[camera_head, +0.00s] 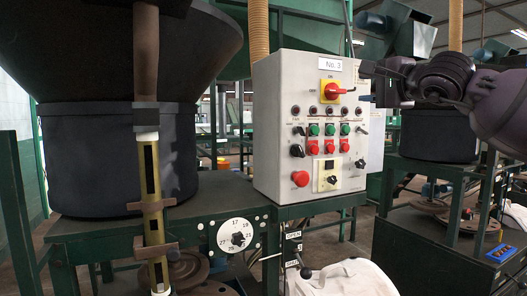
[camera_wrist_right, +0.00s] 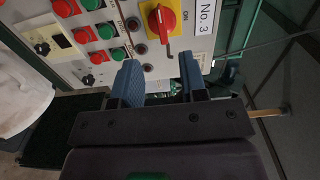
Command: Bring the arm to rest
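My right arm comes in from the right in the head view, purple-grey and dark. Its gripper (camera_head: 367,83) is at the upper right edge of the control box (camera_head: 270,140), in front of its face or beside it; I cannot tell whether it touches. In the right wrist view the gripper (camera_wrist_right: 161,76) shows two blue-padded fingers standing apart with nothing between them. The red rotary switch (camera_head: 336,91) on its yellow plate is left of the gripper in the head view, and it also shows beyond the fingers in the wrist view (camera_wrist_right: 162,22). My left gripper is not in view.
The box carries green and red buttons (camera_head: 313,147), black knobs and a red stop button (camera_head: 300,179). A dark hopper (camera_head: 120,160) stands left, with a yellow gauge post (camera_head: 152,190). A numbered dial (camera_head: 235,236) and a white bag (camera_head: 345,278) are below.

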